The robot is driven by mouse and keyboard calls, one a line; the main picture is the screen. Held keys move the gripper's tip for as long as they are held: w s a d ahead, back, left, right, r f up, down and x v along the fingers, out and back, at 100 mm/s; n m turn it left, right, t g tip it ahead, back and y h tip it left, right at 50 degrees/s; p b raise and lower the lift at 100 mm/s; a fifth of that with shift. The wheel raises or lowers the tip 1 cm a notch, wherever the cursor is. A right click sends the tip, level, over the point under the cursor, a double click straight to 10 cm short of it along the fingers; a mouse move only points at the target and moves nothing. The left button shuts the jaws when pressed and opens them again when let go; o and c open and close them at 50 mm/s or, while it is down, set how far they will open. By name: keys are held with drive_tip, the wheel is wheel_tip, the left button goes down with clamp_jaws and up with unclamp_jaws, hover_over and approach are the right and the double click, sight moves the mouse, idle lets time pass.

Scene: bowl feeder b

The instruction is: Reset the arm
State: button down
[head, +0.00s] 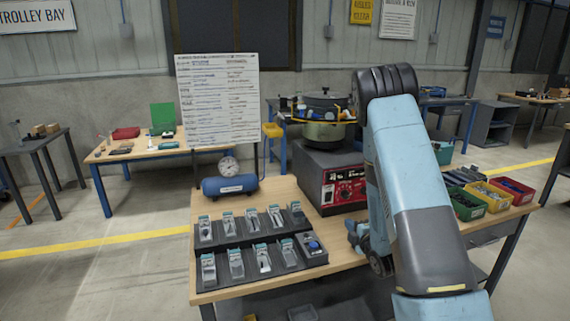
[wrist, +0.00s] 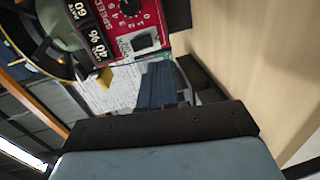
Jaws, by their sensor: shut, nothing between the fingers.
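My arm comes down on the right of the head view, and my gripper (head: 355,236) shows as a small dark shape left of its lower part. It is low over the wooden workbench (head: 335,255), in front of the feeder's control box, shut and empty. The arm hides part of it. The black-and-grey control box with a red panel (head: 343,186) stands behind the gripper; its panel is close in the wrist view (wrist: 135,22). A green bowl feeder (head: 324,132) sits on top of the box.
Two dark racks (head: 256,246) with several small clear packs stand left of my gripper. A blue air tank (head: 229,186) with a gauge stands behind them, near a printed board (head: 218,100). Coloured part bins (head: 487,196) lie right of my arm.

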drive_tip(key=s+r+m+g+h, duration=0.25)
drive_tip(key=r+m, duration=0.35)
drive_tip(key=r, duration=0.4)
drive_tip(key=s+r+m+g+h, duration=0.2)
drive_tip(key=s+r+m, duration=0.25)
drive_tip(key=r, duration=0.65)
drive_tip(key=s+a+r+m+g, duration=0.1)
drive_tip(key=s+r+m+g, duration=0.1)
drive_tip(key=s, duration=0.7)
drive_tip(key=s+a+r+m+g, duration=0.1)
drive_tip(key=s+r+m, duration=0.3)
drive_tip(key=s, duration=0.5)
drive_tip(key=s+a+r+m+g+y, duration=0.1)
drive_tip(key=s+a+r+m+g, duration=0.1)
drive_tip(key=s, duration=0.8)
wheel_tip(320, 180, up, 2)
drive_tip(key=shift+r+m+g, duration=0.1)
drive_tip(key=shift+m+g, duration=0.35)
drive_tip(key=shift+m, duration=0.2)
